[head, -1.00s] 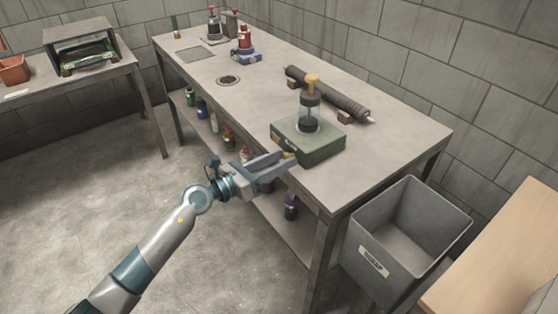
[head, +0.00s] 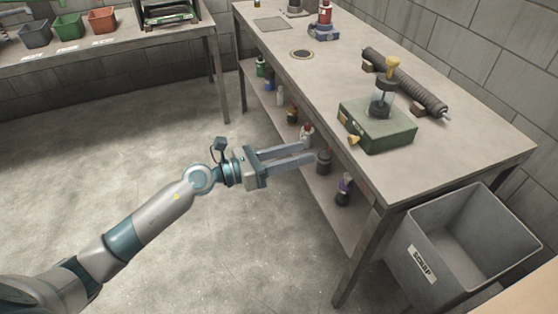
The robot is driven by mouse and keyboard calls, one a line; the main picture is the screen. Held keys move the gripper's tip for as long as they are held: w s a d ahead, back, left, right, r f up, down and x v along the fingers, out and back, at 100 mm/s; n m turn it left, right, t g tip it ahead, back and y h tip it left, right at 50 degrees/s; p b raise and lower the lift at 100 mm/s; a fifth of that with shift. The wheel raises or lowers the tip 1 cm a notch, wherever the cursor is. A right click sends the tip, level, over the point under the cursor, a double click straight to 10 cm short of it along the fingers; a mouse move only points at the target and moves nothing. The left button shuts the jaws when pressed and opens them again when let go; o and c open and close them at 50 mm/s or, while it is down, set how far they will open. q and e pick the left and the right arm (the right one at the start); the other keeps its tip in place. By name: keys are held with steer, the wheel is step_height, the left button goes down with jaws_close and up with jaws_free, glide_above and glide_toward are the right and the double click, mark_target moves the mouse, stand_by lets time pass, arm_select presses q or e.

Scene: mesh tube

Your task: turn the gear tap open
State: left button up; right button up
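A green box (head: 386,135) stands near the front edge of the workbench. A small brass-yellow fitting (head: 354,141), which looks like the tap, sticks out low on its front. I cannot tell whether it is turned open or shut. On top stands a clear cylinder (head: 378,104) with dark parts and a yellow knob (head: 392,65). My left gripper (head: 309,151) is in front of the bench, left of the box and apart from the fitting. Its two fingers point right with an empty gap between them. My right gripper is not in view.
The grey workbench (head: 440,160) has a lower shelf with several bottles. A ribbed roller (head: 405,82) lies behind the box. A grey scrap bin (head: 425,264) stands at the right front. Floor around my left arm is clear. Another table (head: 100,55) is at the back left.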

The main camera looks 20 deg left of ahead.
arm_select(q)
steer(key=shift+b+v, duration=0.4)
steer(key=shift+v, duration=1.8)
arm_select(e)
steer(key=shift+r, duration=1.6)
